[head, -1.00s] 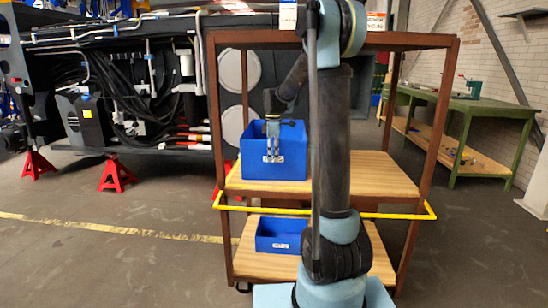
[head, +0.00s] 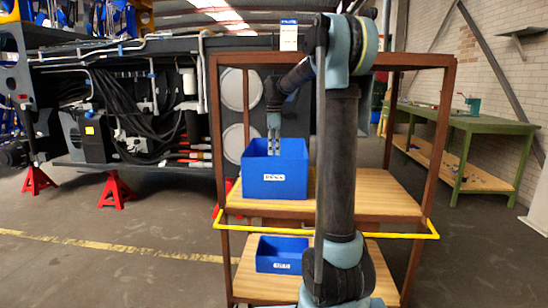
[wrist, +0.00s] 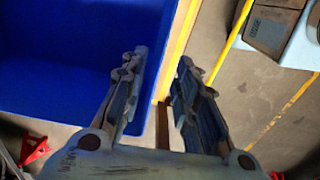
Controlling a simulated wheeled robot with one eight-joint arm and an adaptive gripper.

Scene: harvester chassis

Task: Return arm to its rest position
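My gripper (head: 273,152) hangs pointing down at the upper blue bin (head: 275,187) on the cart's upper shelf. In the head view its fingertips overlap the bin's upper part, near the front rim. In the wrist view the two fingers (wrist: 160,65) are spread apart with nothing between them. The blue inside of a bin (wrist: 60,60) lies on the left there, and the bare part in view looks empty. My arm is bent, with its forearm reaching left to the gripper. Whether the fingers touch the bin cannot be told.
The brown cart frame (head: 219,165) surrounds the shelves, with a yellow bar (head: 385,236) across the front. A second blue bin (head: 280,262) sits on the lower shelf. The upper wooden shelf (head: 385,195) is bare at right. A green workbench (head: 470,125) stands further right.

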